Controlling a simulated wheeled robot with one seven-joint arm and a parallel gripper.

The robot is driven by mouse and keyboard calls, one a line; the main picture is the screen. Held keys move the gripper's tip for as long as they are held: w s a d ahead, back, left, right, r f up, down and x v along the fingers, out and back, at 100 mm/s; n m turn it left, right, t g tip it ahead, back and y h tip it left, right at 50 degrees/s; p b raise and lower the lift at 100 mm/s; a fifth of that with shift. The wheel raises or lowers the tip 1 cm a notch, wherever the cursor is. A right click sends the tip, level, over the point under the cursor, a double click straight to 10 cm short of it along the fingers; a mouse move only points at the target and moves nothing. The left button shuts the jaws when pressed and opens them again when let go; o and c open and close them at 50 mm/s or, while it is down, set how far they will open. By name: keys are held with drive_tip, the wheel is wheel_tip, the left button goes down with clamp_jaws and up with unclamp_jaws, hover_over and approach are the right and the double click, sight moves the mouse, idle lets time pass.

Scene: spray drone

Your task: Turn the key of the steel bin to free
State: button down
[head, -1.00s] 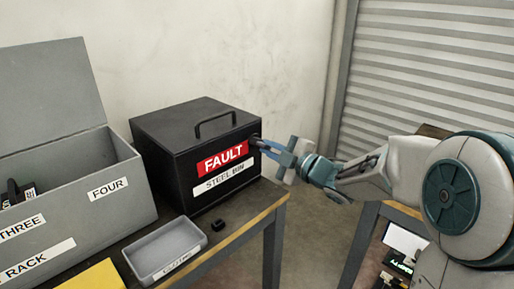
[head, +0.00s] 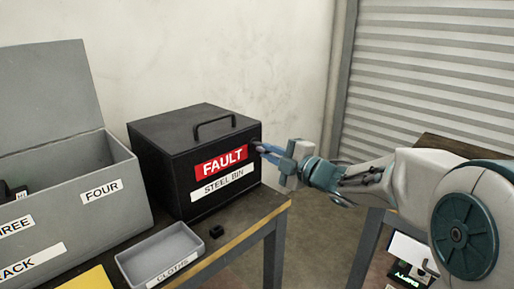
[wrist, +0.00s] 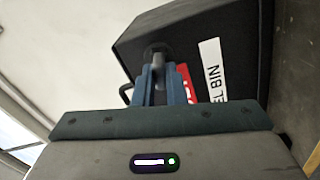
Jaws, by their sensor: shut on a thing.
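The black steel bin (head: 160,150) stands on the table with its lid down. It has a handle on top, a red FAULT label (head: 221,161) and a white STEEL BIN label. My gripper (head: 262,148) reaches in from the right to the upper right of the bin's front. In the wrist view, its blue fingers (wrist: 162,84) are closed around a dark key (wrist: 157,62) in a round lock on the bin. The fingers hide part of the key, and I cannot tell which way it is turned.
A grey open rack (head: 120,195) with numbered labels stands left of the bin. A second table with a lit device (head: 408,268) is at the lower right.

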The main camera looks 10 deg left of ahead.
drive_tip(key=shift+a+f+n+b, duration=0.1)
drive_tip(key=shift+f+n+b, duration=0.15)
drive_tip(key=shift+n+b, duration=1.15)
drive_tip(key=c, duration=1.4)
unclamp_jaws()
drive_tip(key=shift+r+m, duration=0.2)
drive_tip(key=shift+m, duration=0.1)
